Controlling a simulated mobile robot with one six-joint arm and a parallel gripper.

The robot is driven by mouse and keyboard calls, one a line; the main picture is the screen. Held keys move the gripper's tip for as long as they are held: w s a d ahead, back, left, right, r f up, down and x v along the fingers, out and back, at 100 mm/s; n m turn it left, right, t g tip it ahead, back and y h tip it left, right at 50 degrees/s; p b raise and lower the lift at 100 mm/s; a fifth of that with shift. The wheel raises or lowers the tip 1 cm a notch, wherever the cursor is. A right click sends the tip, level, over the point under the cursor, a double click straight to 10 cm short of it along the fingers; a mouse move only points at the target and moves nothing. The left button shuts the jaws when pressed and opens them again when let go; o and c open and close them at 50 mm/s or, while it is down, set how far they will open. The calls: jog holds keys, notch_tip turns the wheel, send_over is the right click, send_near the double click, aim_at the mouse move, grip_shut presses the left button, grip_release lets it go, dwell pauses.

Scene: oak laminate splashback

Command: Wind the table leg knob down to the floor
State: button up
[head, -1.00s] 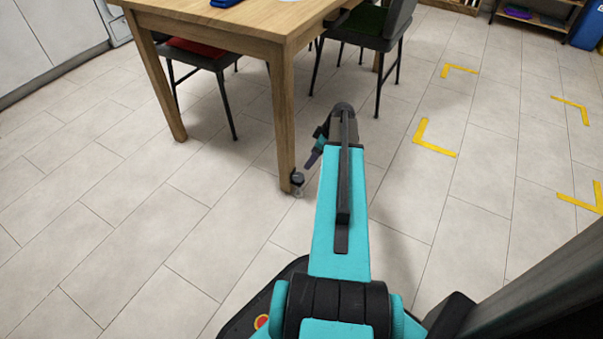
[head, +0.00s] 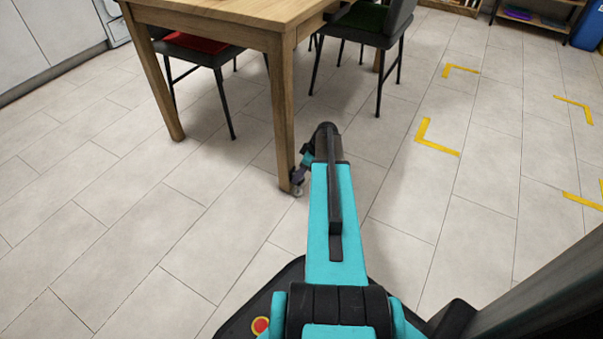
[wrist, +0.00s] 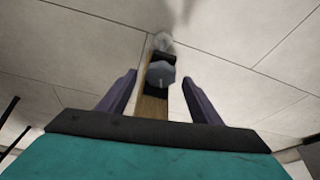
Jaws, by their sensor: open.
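The wooden table leg (head: 281,120) stands upright on the floor. In the wrist view the leg (wrist: 152,109) runs down behind my gripper's body. A grey faceted knob (wrist: 160,74) is on it, with a dark bracket (wrist: 161,58) and a pale, clear-looking foot (wrist: 162,41) beyond. The foot (head: 297,191) also shows at the leg's base in the head view. My gripper (wrist: 159,78) is open, its two purple fingers on either side of the knob with gaps. In the head view my gripper (head: 299,176) is at the leg's lower right side and hides most of the knob.
The table top (head: 235,12) overhangs the leg. A red-seated chair (head: 205,48) and a green-seated chair (head: 365,25) stand by the table. Yellow corner marks (head: 436,147) lie on the right floor. The tiled floor at left is clear.

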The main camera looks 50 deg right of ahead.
jog(key=shift+w+f, duration=0.15)
jog(key=shift+f, duration=0.2)
jog(key=c, duration=1.1)
jog(key=shift+a+r, duration=0.1)
jog(key=shift+r+m+p, duration=0.1)
jog(key=shift+m+p, duration=0.4)
jog(key=shift+p, duration=0.35)
jog(key=shift+m+h+p, duration=0.3)
jog(key=shift+m, duration=0.1)
jog(key=shift+f, duration=0.2)
